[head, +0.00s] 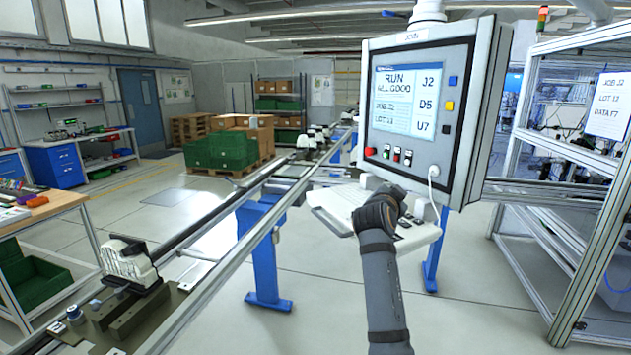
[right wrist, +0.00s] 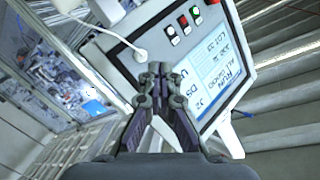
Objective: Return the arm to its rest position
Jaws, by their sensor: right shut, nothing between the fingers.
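My right arm comes up from the bottom of the head view. Its dark right gripper (head: 392,194) is in front of the white keyboard shelf (head: 330,208) below the control panel (head: 462,110). In the right wrist view the fingers of the right gripper (right wrist: 160,72) are together with nothing between them. The control panel (right wrist: 186,70) lies beyond them, turned over in that view, with its screen and buttons to the right. I cannot tell whether the gripper touches the shelf. My left gripper does not show.
A conveyor rail (head: 200,235) runs along the left, carrying a white and black part (head: 128,262) on a fixture. An aluminium-framed rack (head: 575,240) stands at the right. Green crates (head: 220,150) stand on a pallet behind.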

